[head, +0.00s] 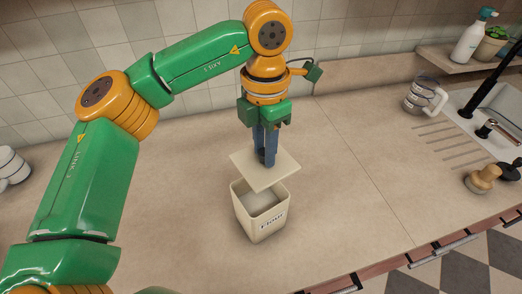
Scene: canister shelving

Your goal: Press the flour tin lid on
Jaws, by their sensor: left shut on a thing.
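The cream flour tin (264,226) stands upright on the counter, its label facing the front. Its top is open and pale contents show inside. My left gripper (265,160) points down above the tin and is shut on the square cream lid (250,168), near its middle. The lid is held above the tin, with a gap showing between them at the front, and looks slightly offset to the back. What the fingers grip on the lid is hidden behind them. My right gripper is not in view.
The counter (345,200) around the tin is clear. A glass jug (418,97), a sink with a black tap (486,129) and wooden brushes (482,178) are at the right. White cups (12,165) stand at the far left. A tiled wall is behind.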

